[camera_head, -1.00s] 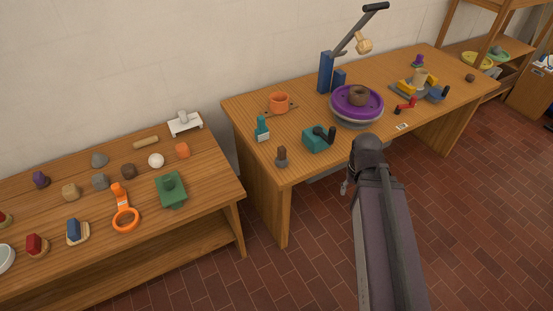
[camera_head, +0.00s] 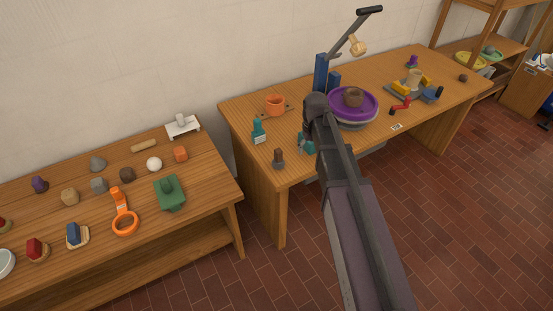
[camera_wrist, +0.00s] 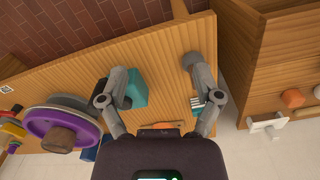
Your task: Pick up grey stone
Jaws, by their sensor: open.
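Two grey lumps lie on the left table in the head view: a pointed grey one (camera_head: 97,164) at the back and a blockier grey one (camera_head: 99,185) just in front of it. I cannot tell which is the grey stone. My gripper is over the left part of the right-hand table, well to the right of both lumps. In the wrist view my gripper (camera_wrist: 155,72) is open, its fingers wide apart and nothing held. Neither grey lump is recognisable in the wrist view.
Around the grey lumps are a brown lump (camera_head: 127,174), a tan block (camera_head: 70,197), a white ball (camera_head: 154,164) and an orange tool (camera_head: 123,215). A gap separates the tables.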

